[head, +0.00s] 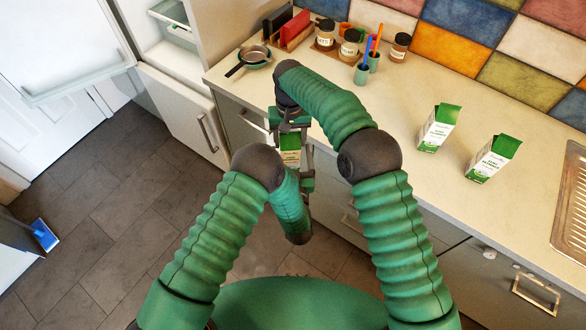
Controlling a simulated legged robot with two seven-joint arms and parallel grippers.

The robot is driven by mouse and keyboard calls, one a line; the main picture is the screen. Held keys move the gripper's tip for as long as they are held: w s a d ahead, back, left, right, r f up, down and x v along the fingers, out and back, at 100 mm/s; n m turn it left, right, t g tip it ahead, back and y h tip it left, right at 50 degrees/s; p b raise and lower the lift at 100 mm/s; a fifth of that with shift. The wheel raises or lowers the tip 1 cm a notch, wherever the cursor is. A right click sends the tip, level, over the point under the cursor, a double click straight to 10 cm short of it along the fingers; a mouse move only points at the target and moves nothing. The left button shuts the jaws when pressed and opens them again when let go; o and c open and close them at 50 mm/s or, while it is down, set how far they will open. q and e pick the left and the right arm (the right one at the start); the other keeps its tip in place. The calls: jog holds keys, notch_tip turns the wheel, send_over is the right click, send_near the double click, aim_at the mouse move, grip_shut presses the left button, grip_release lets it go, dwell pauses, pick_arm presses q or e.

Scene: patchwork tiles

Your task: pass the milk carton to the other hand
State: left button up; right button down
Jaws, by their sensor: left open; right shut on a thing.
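A green-and-white milk carton (290,156) hangs in front of the counter's drawers, beyond my left elbow. My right gripper (290,128) is shut on it from above. My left gripper (305,176) is open, with its wrist low and its jaws pointing up close to the carton. My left arm hides the lower part of the carton and part of the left gripper, so I cannot tell whether the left fingers touch it. Two similar cartons stand upright on the counter to the right, one farther back (437,130) and one nearer (491,161).
The pale counter (400,185) has free room around the standing cartons. At its back are a pan (254,55), several jars (350,43) and cups with utensils (362,72). A sink (572,215) is at the right edge.

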pick_arm(q)
jog(key=shift+w+a, duration=0.15)
jog(key=shift+w, duration=0.85)
pick_arm(e)
jog(key=shift+r, duration=0.1)
pick_arm(q)
grip_shut()
pick_arm(e)
jog(key=shift+a, duration=0.1)
pick_arm(q)
jog(key=shift+r, duration=0.1)
pick_arm(e)
jog(key=shift+c, duration=1.9)
grip_release()
